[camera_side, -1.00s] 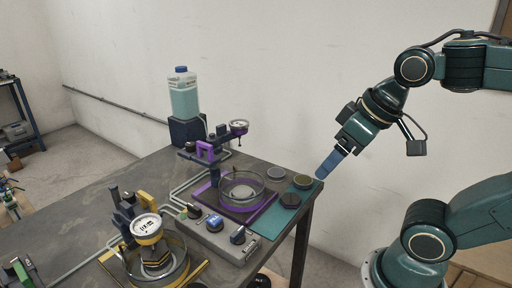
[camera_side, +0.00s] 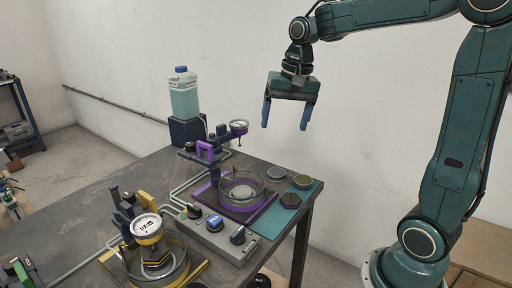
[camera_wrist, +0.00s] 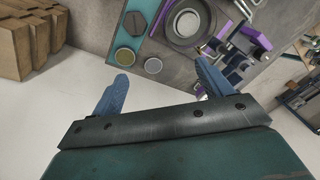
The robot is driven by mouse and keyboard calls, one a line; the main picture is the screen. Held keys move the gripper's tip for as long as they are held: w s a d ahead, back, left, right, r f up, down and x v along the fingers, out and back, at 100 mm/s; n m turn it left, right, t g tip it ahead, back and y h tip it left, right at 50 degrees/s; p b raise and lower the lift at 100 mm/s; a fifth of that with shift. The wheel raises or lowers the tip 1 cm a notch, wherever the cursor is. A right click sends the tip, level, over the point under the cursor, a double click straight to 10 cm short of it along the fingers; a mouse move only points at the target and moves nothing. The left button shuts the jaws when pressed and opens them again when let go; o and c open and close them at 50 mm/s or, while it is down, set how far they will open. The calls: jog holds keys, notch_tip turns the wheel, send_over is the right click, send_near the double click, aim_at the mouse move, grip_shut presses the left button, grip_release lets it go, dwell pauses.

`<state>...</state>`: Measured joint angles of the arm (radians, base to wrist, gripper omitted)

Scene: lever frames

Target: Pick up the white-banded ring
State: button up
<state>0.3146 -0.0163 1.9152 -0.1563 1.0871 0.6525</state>
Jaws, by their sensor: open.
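A glass dish (camera_side: 263,194) stands on the purple-edged plate near the table's right end. A pale ring-like piece (camera_side: 241,191) lies inside it; I cannot make out a white band clearly. In the wrist view the same pale round piece (camera_wrist: 187,22) shows at the top, inside the dish. My gripper (camera_side: 287,115) is open and empty, pointing down well above the table's back right side. In the wrist view my gripper (camera_wrist: 163,75) has its blue fingers spread wide, with nothing between them touching either one.
A teal mat (camera_side: 268,228) holds round discs: olive (camera_side: 303,181), dark (camera_side: 290,201); a grey one (camera_side: 278,174) is beside them. A purple lever stand (camera_side: 206,151) rises behind the dish. A yellow gauge station (camera_side: 148,229), knob box (camera_side: 213,232) and bottle (camera_side: 184,95) stand leftward.

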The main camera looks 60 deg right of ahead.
jog(key=w+d+f+m+g+y, duration=0.1)
jog(key=w+d+f+m, duration=0.5)
jog(key=d, duration=0.6)
notch_tip(320, 180, down, 2)
jog(key=shift+w+f+g, duration=0.25)
jog(key=shift+w+g, duration=0.35)
jog(key=shift+w, duration=0.3)
jog(key=shift+f, duration=0.1)
send_over(276, 172)
jog(key=d, duration=0.1)
jog(key=shift+w+d+f, duration=0.1)
jog(key=shift+f, duration=2)
jog(key=shift+d+f, duration=0.1)
jog(key=shift+f, duration=2)
jog(key=shift+a+f, duration=0.2)
jog(key=shift+f, duration=0.65)
jog(key=shift+a+f, duration=0.2)
jog(key=shift+f, duration=0.6)
jog(key=shift+a+f, duration=0.2)
jog(key=shift+f, duration=0.65)
